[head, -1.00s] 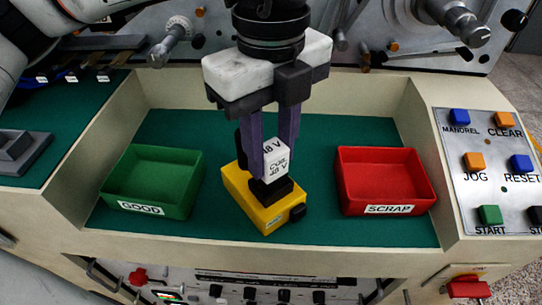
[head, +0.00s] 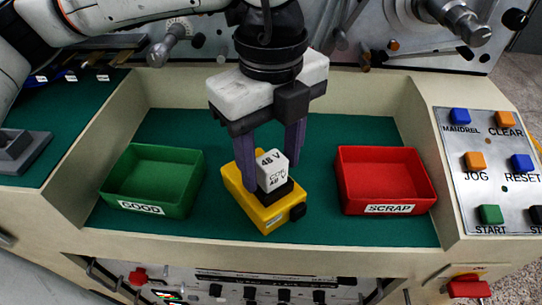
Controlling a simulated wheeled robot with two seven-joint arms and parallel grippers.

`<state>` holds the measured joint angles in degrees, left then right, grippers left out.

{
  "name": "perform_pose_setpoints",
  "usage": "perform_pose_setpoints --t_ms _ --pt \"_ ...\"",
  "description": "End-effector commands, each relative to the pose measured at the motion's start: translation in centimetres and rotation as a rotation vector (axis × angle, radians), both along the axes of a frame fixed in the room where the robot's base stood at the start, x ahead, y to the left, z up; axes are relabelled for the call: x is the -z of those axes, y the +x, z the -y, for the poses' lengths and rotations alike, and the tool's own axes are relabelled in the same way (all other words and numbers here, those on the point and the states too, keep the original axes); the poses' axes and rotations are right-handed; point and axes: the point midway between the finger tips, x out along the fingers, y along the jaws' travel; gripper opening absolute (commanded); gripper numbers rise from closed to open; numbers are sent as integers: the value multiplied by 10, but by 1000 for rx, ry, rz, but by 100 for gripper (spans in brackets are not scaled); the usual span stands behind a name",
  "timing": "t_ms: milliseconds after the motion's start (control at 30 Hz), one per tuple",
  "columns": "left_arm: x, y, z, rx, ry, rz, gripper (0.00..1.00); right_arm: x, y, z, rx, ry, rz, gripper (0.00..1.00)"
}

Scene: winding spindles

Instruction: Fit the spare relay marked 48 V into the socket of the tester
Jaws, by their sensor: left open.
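The white relay marked 48 V (head: 271,172) stands upright in the black socket of the yellow tester (head: 251,204). The tester lies on the green mat between the two bins. My left gripper (head: 270,168) is open above the tester, its purple fingers apart on either side of the relay, with a visible gap on the right. The relay's lower end is hidden in the socket, so I cannot tell how deep it sits. My right gripper is not in view.
A green bin marked GOOD (head: 152,181) stands to the left and a red bin marked SCRAP (head: 384,180) to the right. A button panel (head: 492,180) is at the far right. The mat (head: 330,228) is clear around the tester.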

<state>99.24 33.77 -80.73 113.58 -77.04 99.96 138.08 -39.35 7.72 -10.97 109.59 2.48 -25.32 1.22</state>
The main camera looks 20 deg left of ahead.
Motion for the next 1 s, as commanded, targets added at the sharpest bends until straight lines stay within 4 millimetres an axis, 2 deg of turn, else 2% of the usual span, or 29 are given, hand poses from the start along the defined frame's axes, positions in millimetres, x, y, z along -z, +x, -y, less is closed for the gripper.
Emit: perform_pose_setpoints --t_ms 33,167,400,600,767,1000 --pt "-6 0 0 0 0 0 49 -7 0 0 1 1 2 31" --pt "-25 1 1 -1 -2 5 49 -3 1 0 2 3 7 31" --pt "-78 1 1 -1 -1 4 49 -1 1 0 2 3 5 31" --pt "-110 1 0 0 0 2 49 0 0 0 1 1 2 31" --pt "-121 0 0 1 0 0 49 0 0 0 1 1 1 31" --pt "-122 0 0 1 0 0 49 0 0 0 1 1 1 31"
